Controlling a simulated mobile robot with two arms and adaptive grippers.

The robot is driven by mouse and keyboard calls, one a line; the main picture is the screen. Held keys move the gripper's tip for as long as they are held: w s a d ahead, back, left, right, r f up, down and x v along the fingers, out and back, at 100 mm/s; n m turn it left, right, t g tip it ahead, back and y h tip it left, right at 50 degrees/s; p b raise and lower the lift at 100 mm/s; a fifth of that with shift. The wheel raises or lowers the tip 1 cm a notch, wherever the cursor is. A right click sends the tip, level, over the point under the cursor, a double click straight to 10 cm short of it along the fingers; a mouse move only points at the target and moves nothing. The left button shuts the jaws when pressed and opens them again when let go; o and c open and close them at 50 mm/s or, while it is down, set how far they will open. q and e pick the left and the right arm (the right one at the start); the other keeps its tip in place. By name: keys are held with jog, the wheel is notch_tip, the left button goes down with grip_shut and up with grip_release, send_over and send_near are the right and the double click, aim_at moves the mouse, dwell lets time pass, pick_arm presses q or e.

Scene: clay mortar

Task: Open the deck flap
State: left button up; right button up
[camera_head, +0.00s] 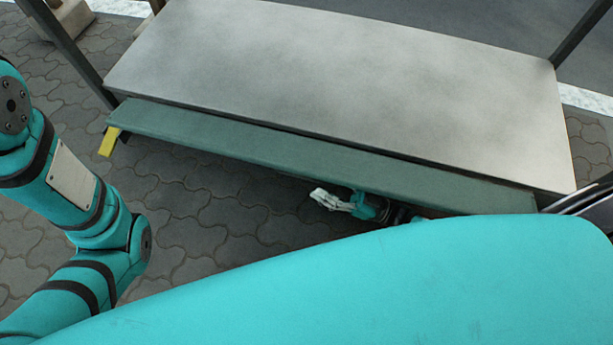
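A long green flap (300,152) runs along the near edge of the grey deck (350,75). It lies close along that edge, with a dark gap line between them. I cannot tell its exact tilt. My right gripper (326,199) shows below the flap's near edge, right of the middle, pointing left. Its pale fingers are small and seen from above, so I cannot tell if they are open or shut. Nothing is visible in them. The arm behind it is hidden by the flap and my body. My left arm is at the left, its gripper out of view.
A yellow piece (109,141) hangs at the flap's left end. Dark posts (70,52) stand at the deck's corners. Grey paving (200,215) in front of the flap is clear. A beige block (68,18) stands at the top left.

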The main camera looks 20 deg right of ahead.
aim_at(311, 179)
jog(key=b+x, duration=0.1)
jog(key=x, duration=0.5)
jog(key=shift+f, duration=0.1)
jog(key=shift+c, duration=0.4)
grip_shut()
